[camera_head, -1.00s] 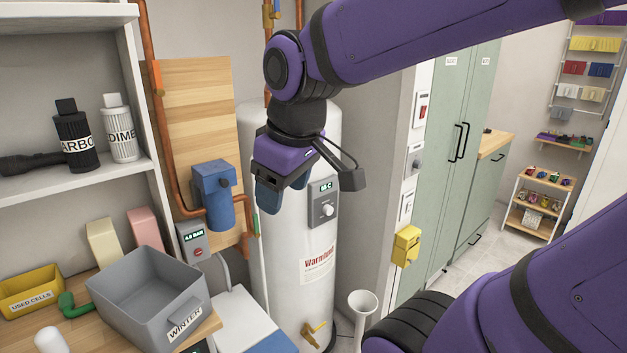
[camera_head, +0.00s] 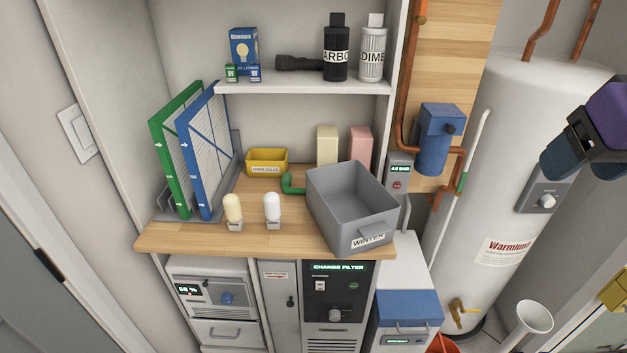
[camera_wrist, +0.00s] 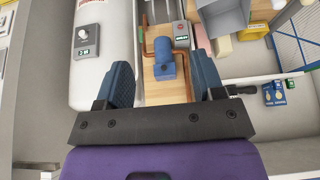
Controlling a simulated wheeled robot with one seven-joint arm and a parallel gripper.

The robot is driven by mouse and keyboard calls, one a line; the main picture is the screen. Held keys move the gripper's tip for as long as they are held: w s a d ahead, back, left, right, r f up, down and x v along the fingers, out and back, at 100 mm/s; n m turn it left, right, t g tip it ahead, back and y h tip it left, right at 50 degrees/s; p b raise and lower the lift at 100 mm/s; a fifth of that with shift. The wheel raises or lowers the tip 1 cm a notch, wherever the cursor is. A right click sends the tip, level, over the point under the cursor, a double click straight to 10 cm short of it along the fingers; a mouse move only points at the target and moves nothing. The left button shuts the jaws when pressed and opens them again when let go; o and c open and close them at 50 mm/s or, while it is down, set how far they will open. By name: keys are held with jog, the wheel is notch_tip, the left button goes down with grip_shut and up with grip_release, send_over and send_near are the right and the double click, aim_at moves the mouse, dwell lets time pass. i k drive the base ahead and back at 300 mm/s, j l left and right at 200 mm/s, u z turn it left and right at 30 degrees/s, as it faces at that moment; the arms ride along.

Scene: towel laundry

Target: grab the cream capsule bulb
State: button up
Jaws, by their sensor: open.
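The cream capsule bulb (camera_head: 233,208) stands upright in a small holder on the wooden counter (camera_head: 180,238), near its front edge. A white capsule bulb (camera_head: 272,207) stands in a like holder just to its right. My gripper (camera_head: 575,160) is at the far right of the head view, in front of the water heater and well away from the bulb. In the wrist view my gripper (camera_wrist: 164,88) has its two blue fingers wide apart with nothing between them. The cream bulb cannot be made out in the wrist view.
A grey WINTER bin (camera_head: 345,232) stands right of the bulbs. Green and blue framed filters (camera_head: 172,165) stand to their left. A yellow box (camera_head: 266,162) and a green elbow piece (camera_head: 291,184) lie behind. A shelf (camera_head: 300,88) overhangs the counter's back.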

aim_at(231, 202)
jog(key=i+u, duration=0.15)
jog(key=u, duration=0.25)
jog(key=i+u, duration=0.15)
jog(key=u, duration=0.2)
jog(key=i+u, duration=0.15)
jog(key=u, duration=0.25)
